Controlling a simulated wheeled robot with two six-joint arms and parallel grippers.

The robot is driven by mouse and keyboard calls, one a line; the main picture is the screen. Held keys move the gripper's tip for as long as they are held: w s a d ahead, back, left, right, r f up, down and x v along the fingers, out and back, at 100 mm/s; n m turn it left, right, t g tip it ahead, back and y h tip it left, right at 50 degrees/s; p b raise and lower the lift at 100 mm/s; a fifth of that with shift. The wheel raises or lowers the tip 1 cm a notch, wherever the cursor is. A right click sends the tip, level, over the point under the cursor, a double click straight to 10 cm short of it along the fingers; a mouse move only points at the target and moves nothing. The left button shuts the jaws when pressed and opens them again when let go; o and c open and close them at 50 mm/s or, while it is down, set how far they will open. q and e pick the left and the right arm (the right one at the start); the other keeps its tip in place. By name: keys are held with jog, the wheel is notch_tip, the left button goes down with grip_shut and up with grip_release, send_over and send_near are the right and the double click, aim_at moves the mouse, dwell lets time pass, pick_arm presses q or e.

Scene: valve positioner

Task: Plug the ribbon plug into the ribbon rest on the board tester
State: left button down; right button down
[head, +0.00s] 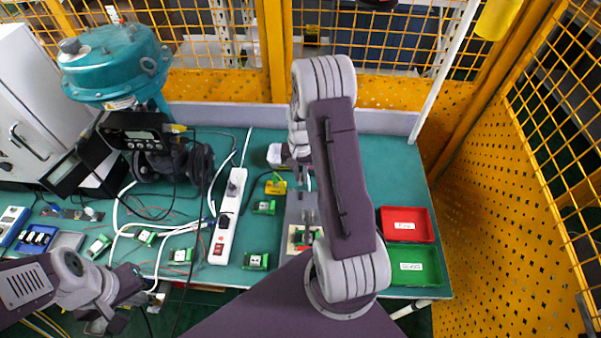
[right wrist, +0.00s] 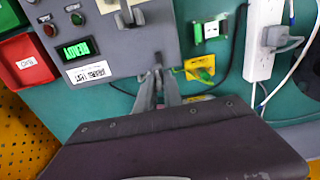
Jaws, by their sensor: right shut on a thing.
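The board tester (right wrist: 108,48) is a grey box with a green lit screen, buttons and a printed label. In the head view the tester (head: 292,208) is partly behind my right arm. Grey clamp-like parts (right wrist: 130,18) stand at its top edge in the right wrist view. My right gripper (right wrist: 158,80) is shut, its fingertips close together at the tester's edge. What it holds is too small or hidden to make out. I cannot pick out the ribbon plug or the ribbon rest clearly. My left gripper is low at the left in the head view, its fingers unclear.
A yellow device (head: 276,186) and a green module (head: 263,207) lie left of the tester. A white power strip (head: 228,215) with cables stands further left. Red (head: 407,224) and green (head: 416,265) trays are at the right. Loose cables cover the left.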

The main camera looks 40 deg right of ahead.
aim_at(301, 194)
notch_tip(301, 194, down, 7)
jog(key=b, duration=0.5)
jog(key=shift+r, duration=0.1)
jog(key=shift+s, duration=0.1)
jog(key=shift+f, duration=0.35)
dwell(0.9)
jog(key=shift+f, duration=0.35)
dwell(0.5)
dwell(0.7)
jog(key=c, duration=1.4)
grip_release()
jog(key=shift+f, duration=0.1)
